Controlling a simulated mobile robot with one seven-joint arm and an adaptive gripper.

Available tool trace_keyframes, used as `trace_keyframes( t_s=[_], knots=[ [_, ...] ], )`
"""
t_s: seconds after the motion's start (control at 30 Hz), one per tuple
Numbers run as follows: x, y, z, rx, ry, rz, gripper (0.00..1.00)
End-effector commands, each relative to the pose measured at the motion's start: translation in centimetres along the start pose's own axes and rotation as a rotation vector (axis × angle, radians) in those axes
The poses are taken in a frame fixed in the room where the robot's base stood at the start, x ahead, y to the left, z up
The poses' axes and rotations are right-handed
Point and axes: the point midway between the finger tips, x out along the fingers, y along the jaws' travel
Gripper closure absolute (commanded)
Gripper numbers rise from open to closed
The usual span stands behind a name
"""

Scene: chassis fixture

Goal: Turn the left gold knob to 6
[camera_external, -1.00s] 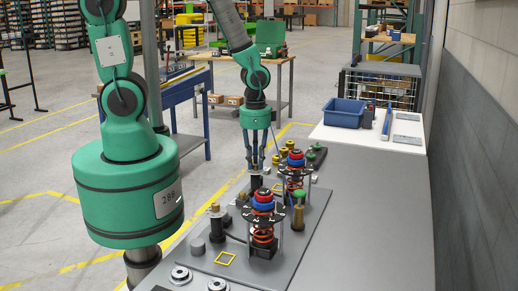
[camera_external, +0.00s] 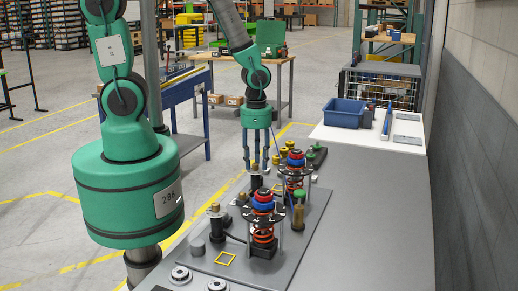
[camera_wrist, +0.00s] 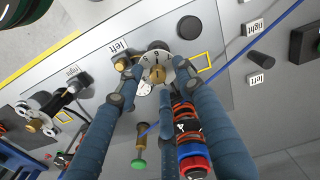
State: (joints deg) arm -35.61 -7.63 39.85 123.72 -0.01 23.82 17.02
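In the wrist view, a round gold knob (camera_wrist: 157,74) sits on a white dial plate (camera_wrist: 145,86) with black numerals. A "left" label (camera_wrist: 119,46) stands beside it. I cannot tell which numeral the knob points to. My gripper (camera_wrist: 157,80) is above the knob, with its blue fingers spread around the dial; gaps show between fingertips and knob. The gold knob cannot be made out there.
A spring assembly (camera_external: 295,173) with blue and red rings stands close to my fingers. A nearer one (camera_external: 263,222) stands on the panel (camera_external: 285,265). A gold-topped post (camera_wrist: 121,65) is beside the left finger. A yellow square (camera_wrist: 203,62) marks bare panel.

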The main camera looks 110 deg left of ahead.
Motion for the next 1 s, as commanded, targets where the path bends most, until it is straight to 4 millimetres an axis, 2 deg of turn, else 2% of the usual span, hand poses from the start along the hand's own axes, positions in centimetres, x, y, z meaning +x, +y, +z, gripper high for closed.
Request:
trace_keyframes(
  t_s=[0.17,0.37,0.8,1.0],
  knots=[
    [-0.4,0.0,0.0,0.0,-0.001,0.0,0.63],
    [-2.1,0.0,0.0,0.0,0.001,0.0,0.63],
    [-9.1,0.0,-0.1,0.0,0.003,-0.001,0.63],
    [-11.2,0.0,-0.1,0.0,0.003,-0.001,0.63]
  ],
)
